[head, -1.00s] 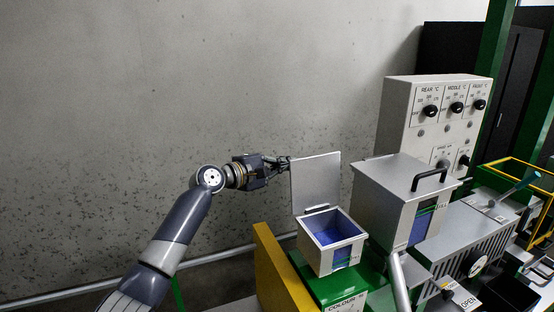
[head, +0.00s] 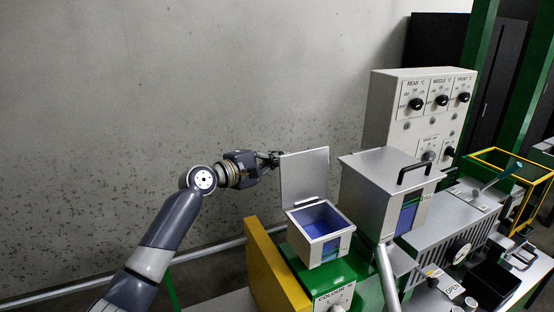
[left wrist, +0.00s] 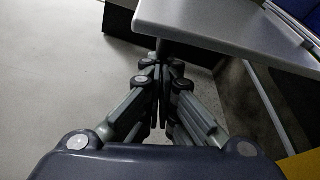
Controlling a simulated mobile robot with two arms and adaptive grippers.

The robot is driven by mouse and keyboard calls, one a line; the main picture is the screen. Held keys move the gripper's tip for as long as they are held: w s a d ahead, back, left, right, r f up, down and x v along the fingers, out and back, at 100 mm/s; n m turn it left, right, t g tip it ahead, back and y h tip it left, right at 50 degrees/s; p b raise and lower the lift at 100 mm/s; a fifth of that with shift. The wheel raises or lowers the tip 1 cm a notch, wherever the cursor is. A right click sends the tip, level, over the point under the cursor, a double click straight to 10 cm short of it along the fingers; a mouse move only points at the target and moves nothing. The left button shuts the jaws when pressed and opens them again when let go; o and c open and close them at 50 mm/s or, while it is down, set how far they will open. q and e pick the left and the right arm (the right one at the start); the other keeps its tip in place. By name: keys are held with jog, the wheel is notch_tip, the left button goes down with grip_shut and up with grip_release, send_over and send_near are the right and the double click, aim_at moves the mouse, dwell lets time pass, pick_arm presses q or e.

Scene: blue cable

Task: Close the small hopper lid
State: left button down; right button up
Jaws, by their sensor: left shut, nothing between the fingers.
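The small hopper (head: 318,252) is a light grey box on a green base, with blue contents showing inside. Its flat grey lid (head: 304,176) stands open, upright at the back edge of the box. My left gripper (head: 277,158) is at the upper left edge of the lid, shut and empty. Whether it touches the lid I cannot tell. In the left wrist view the shut fingers (left wrist: 162,95) are just below the pale edge of a panel (left wrist: 225,35), which looks like the lid. My right gripper is not in view.
A larger closed hopper (head: 385,190) with a black handle stands right of the small one. A control panel (head: 420,115) with black knobs rises behind it. A yellow plate (head: 275,270) stands left of the small hopper. The space before the wall at left is free.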

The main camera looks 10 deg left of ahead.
aim_at(294, 166)
pick_arm(q)
jog(key=s+d+m+b, duration=0.1)
jog(key=s+m, duration=0.1)
jog(key=s+d+r+m+t+h+b, duration=0.1)
jog(key=s+d+m+b, duration=0.1)
jog(key=s+m, duration=0.1)
jog(key=s+d+r+m+b, duration=0.1)
jog(key=s+d+m+b, duration=0.1)
jog(key=m, duration=0.1)
jog(key=shift+s+t+h, duration=0.25)
jog(key=shift+t+h, duration=0.05)
jog(key=shift+h, duration=0.1)
jog(key=s+d+f+m+g+h+b, duration=0.1)
jog(key=s+d+f+m+h+b, duration=0.3)
jog(key=s+m+b, duration=0.4)
jog(key=shift+s+d+f+m+b, duration=0.25)
jog(key=shift+d+f+m+b, duration=0.75)
jog(key=shift+m+b, duration=1.6)
jog(key=shift+f+n+g+b, duration=0.2)
jog(key=shift+n+g+b, duration=0.1)
jog(key=shift+n+b, duration=0.3)
